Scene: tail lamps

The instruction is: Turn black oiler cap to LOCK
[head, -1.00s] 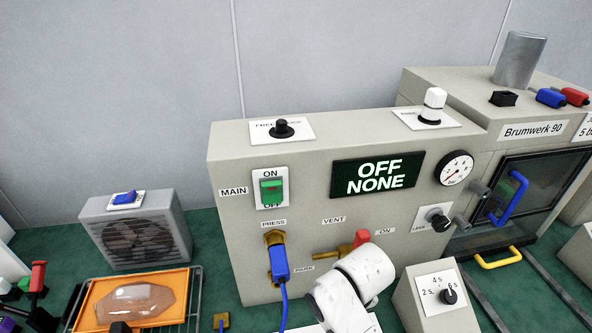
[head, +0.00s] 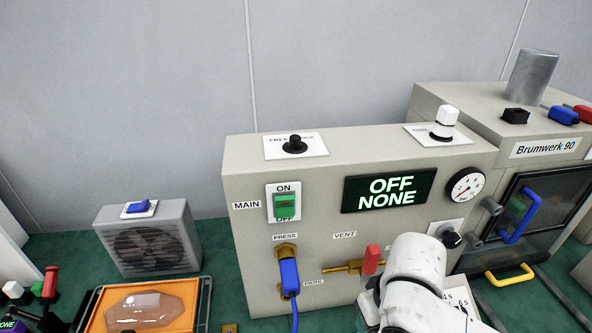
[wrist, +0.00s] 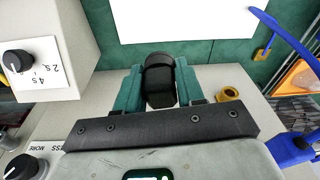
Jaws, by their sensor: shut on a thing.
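The black cap (head: 295,145) stands on a white plate with a partly covered FREE and LOCK lettering, on top of the grey-beige cabinet (head: 240,190). I cannot tell which word it points to. My gripper (wrist: 161,90) shows in the wrist view, its teal fingers shut on a rounded black thing (wrist: 160,78). It is low in front of the cabinet, well away from the cap. In the head view my white arm hides the gripper.
A white knob (head: 445,122) stands on the cabinet's top right. The front has a green MAIN switch (head: 284,206), a blue plug (head: 289,278) with a cable, a red-handled valve (head: 371,260) and a gauge (head: 466,187). A timer box (wrist: 40,50) stands close beside the gripper.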

